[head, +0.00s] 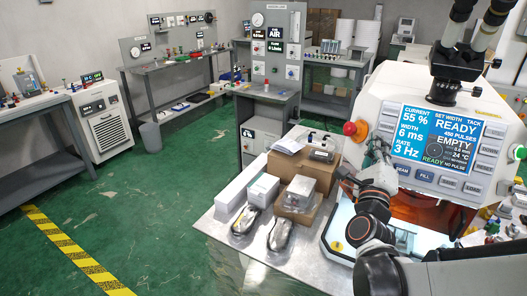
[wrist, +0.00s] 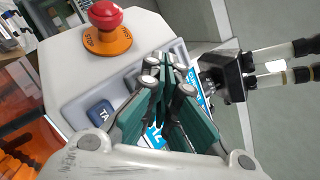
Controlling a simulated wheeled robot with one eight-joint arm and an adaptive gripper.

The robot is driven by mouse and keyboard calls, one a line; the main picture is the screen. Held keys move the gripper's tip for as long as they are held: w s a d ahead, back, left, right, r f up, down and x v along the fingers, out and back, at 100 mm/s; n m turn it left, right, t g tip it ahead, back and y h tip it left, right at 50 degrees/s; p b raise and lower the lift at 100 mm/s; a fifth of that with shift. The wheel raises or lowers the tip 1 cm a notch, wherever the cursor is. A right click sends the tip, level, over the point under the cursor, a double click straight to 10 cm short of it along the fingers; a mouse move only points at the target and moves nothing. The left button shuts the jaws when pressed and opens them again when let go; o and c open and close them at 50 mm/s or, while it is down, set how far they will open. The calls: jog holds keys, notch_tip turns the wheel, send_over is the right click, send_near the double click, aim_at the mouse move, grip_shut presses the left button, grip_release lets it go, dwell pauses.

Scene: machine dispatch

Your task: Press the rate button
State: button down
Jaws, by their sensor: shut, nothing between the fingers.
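The machine's screen (head: 436,136) reads current 55 %, width 6 ms, rate 3 Hz and READY. Its left-hand button column is mostly covered by my arm and gripper, so I cannot read a rate button there. My gripper (head: 378,150) is beside the screen's left edge. In the wrist view my gripper (wrist: 163,62) is shut and empty, its fingers over the button panel and part of the screen (wrist: 195,82). A blue button (wrist: 100,113) with a partly visible label sits left of the fingers. I cannot tell whether the fingertips touch a button.
A red emergency stop (head: 350,129) on an orange base sits just left of my gripper; it also shows in the wrist view (wrist: 104,14). A black eyepiece mount (head: 455,65) stands above the screen. Boxes (head: 300,195) and bagged parts cover the bench to the left.

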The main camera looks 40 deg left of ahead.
jog(key=shift+a+f, duration=0.1)
jog(key=shift+a, duration=0.15)
jog(key=shift+w+f, duration=0.1)
jog(key=shift+w, duration=0.2)
